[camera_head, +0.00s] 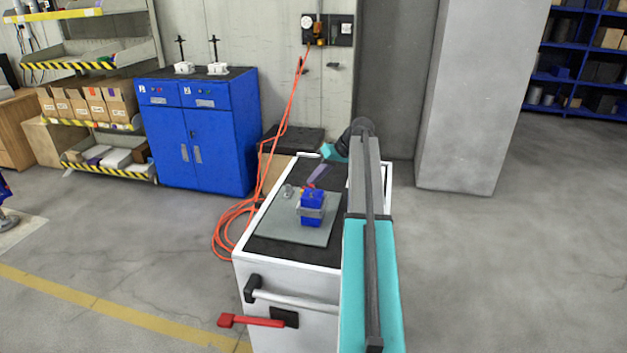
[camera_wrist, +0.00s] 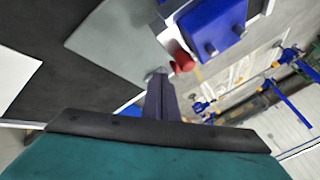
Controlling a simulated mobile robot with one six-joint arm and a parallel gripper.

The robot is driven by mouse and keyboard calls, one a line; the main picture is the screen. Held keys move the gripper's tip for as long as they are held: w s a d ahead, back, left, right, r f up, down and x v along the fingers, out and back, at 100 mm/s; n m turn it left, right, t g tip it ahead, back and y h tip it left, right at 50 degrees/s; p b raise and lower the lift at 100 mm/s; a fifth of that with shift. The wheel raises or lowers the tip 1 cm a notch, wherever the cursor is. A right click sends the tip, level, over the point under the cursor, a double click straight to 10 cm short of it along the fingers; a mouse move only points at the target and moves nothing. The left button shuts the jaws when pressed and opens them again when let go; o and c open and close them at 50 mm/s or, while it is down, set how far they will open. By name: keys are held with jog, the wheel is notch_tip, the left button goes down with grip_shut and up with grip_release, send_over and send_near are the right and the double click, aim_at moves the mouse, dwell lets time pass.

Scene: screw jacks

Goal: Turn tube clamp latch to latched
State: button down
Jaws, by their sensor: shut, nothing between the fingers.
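A blue clamp body (camera_head: 312,198) with a grey band (camera_head: 311,212) stands on a grey mat on the cart. A small red part (camera_head: 310,186), which looks like the latch, is at its far side. In the wrist view the blue body (camera_wrist: 212,28) is at the top, with the red part (camera_wrist: 183,62) beside it. My gripper (camera_head: 314,182) is shut and empty, coming in from the far side. Its fingertips (camera_wrist: 158,76) appear just left of the red part in the wrist view. I cannot tell whether they touch it, nor the latch's exact angle.
The mat (camera_head: 270,232) lies on the dark cart top (camera_head: 290,251), with a small grey round piece (camera_head: 288,190) left of the clamp. My arm runs along the cart's right side. A red lever (camera_head: 250,321) is on the cart front. A blue cabinet (camera_head: 205,130) stands behind left.

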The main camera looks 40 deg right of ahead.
jog(key=s+d+r+b, duration=0.2)
jog(key=s+d+r, duration=0.1)
jog(key=d+r, duration=0.5)
dwell(0.4)
